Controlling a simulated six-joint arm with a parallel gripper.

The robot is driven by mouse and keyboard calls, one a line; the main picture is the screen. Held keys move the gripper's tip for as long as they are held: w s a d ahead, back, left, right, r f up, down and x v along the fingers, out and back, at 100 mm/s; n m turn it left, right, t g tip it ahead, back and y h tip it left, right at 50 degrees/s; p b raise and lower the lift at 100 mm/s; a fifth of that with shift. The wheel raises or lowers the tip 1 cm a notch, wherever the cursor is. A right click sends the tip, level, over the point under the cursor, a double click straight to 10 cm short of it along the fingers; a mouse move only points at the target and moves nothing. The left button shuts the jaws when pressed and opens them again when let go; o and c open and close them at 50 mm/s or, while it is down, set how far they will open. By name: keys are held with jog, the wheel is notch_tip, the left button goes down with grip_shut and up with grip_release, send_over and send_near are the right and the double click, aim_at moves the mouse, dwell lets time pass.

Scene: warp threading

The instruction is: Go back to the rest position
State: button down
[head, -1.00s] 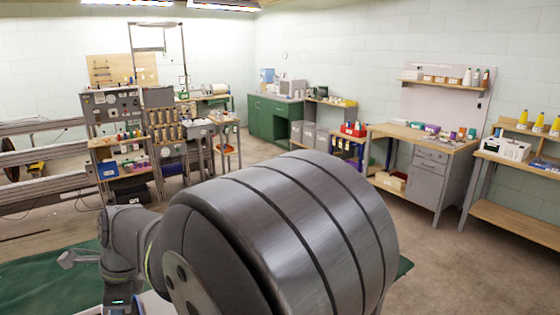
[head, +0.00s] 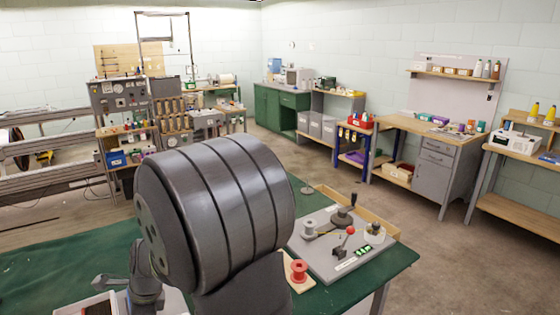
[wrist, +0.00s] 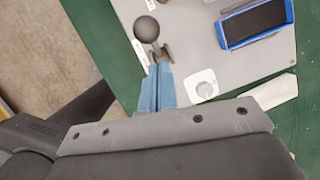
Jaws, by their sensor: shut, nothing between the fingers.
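My gripper (wrist: 157,88) shows in the wrist view with its two pale blue fingers together, shut and empty. A lever with a dark round knob (wrist: 146,29) stands just beyond the fingertips in the picture; I cannot tell whether they touch. In the head view my large grey arm link fills the middle and hides part of the bench; I cannot make out the fingers there.
A white-rimmed tray (head: 88,306) is at the lower left. Workbenches (head: 430,135) and a grey control panel (head: 122,95) stand farther back.

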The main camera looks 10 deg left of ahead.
jog(key=shift+w+d+f+m+g+y, duration=0.15)
jog(key=shift+w+d+f+g+y, duration=0.55)
jog(key=shift+w+d+g+y, duration=0.35)
jog(key=shift+w+d+f+m+g+y, duration=0.1)
jog(key=shift+w+d+f+g+y, duration=0.65)
jog(key=shift+w+d+g+y, duration=0.3)
jog(key=shift+w+d+f+m+g+y, duration=0.15)
jog(key=shift+w+d+f+g+y, duration=0.55)
jog(key=shift+w+d+g+y, duration=0.3)
